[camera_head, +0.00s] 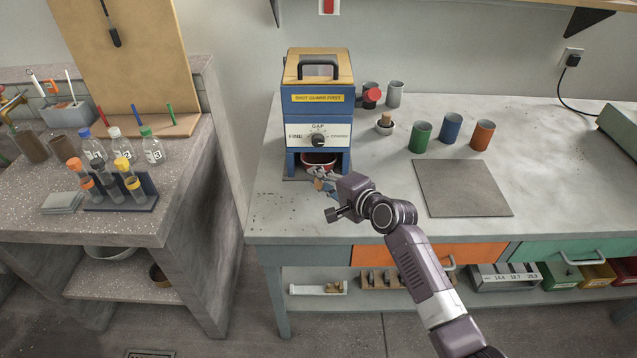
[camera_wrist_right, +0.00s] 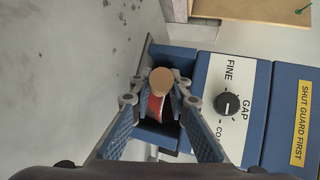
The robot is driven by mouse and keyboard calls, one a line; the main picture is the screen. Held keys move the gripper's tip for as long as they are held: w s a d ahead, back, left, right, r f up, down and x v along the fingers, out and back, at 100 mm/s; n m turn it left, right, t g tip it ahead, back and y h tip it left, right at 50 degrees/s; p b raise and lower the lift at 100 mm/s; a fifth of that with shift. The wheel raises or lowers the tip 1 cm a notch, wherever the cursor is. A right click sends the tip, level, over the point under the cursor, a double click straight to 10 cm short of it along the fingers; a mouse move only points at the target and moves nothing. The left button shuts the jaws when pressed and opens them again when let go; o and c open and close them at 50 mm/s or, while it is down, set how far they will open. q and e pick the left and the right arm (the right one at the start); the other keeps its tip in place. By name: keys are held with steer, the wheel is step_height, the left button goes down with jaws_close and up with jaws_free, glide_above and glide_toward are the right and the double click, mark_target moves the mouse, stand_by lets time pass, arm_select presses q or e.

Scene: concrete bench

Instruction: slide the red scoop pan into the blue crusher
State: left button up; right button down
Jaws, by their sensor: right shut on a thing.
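The blue crusher (camera_head: 318,108) stands on the concrete bench, with a wooden lid, a black handle, a gap dial and an open bay at its base. The red scoop pan (camera_head: 319,160) is at the bay opening, at least partly inside; how deep it sits is hidden. My right gripper (camera_head: 322,178) is in front of the bay, shut on the pan's handle. In the right wrist view, the fingers close around the handle, whose round tan end (camera_wrist_right: 161,80) faces the camera, with the red pan (camera_wrist_right: 155,104) behind it. The crusher's dial face (camera_wrist_right: 228,100) is beside it. My left gripper is not in view.
Green (camera_head: 420,136), blue (camera_head: 451,127) and orange (camera_head: 481,134) cups stand right of the crusher, behind a grey mat (camera_head: 463,187). A small bowl with a tan-handled item (camera_head: 385,124) is nearer the crusher. Bare bench lies left and front of the crusher.

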steer(key=shift+r, duration=0.1)
steer(key=c, duration=1.8)
jaws_free()
steer(key=shift+o, duration=0.3)
steer(key=v, duration=1.2)
